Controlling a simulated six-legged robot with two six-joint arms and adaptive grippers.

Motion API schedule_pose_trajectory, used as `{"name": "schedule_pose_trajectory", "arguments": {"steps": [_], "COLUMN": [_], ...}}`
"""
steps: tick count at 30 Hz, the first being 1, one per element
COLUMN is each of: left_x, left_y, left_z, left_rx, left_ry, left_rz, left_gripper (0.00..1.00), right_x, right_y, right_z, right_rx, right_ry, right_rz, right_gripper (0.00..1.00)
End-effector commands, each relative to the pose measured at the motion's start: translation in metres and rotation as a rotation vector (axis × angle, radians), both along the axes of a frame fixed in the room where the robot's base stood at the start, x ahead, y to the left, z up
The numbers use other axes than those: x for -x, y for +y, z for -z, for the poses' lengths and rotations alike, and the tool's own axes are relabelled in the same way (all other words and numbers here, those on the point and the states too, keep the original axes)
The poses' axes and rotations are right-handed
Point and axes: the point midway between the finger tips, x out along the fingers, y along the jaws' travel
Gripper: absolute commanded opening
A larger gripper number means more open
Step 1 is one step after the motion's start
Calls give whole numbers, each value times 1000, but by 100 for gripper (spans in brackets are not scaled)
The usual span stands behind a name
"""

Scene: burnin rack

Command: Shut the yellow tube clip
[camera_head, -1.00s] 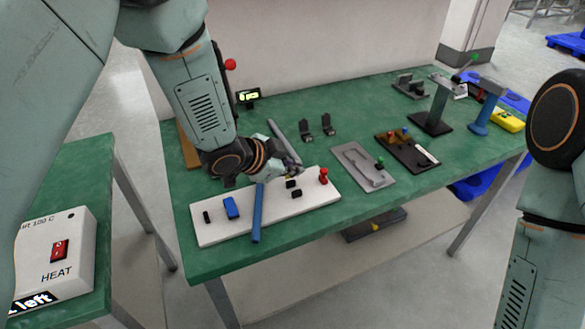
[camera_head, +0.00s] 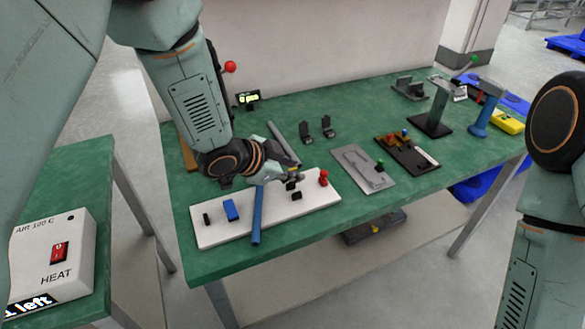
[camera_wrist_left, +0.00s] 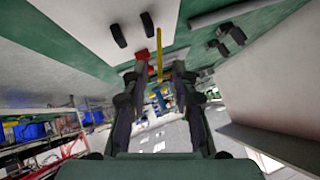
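The yellow clip, seen as a narrow yellow strip (camera_wrist_left: 159,62), stands between my left gripper's fingertips in the left wrist view. In the head view my left gripper (camera_head: 289,172) is low over the back edge of the white board (camera_head: 215,238) and hides most of the clip. The left wrist view shows the fingers (camera_wrist_left: 154,74) apart, with gaps beside the strip; contact is not clear. A blue tube (camera_head: 257,222) lies across the board, left of the gripper. My right gripper is out of the head view; only its arm shows.
A red knob (camera_head: 323,178), black blocks (camera_head: 297,195) and a blue block (camera_head: 231,210) sit on the white board. A grey rod (camera_head: 284,142) lies behind. A grey plate with a green knob (camera_head: 380,164) is to the right. The green bench (camera_head: 330,227) is bare in front.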

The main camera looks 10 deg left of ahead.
Motion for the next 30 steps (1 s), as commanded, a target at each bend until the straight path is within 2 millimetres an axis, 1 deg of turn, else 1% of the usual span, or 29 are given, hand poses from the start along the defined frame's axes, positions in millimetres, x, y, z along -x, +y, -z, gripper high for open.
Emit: {"name": "schedule_pose_trajectory", "arguments": {"steps": [9, 15, 21, 30], "left_x": [36, 56, 66, 68], "left_y": [28, 43, 49, 50], "left_z": [-43, -65, -74, -75], "left_rx": [5, 4, 3, 1], "left_ry": [-3, -2, -1, -1], "left_rz": [-4, -4, -1, 0], "left_gripper": [27, 27, 27, 27], "right_x": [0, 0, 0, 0], "right_y": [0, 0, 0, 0], "right_z": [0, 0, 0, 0], "right_rx": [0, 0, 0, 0], "right_ry": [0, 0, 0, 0], "right_rz": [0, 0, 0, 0], "right_gripper": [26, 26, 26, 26]}}
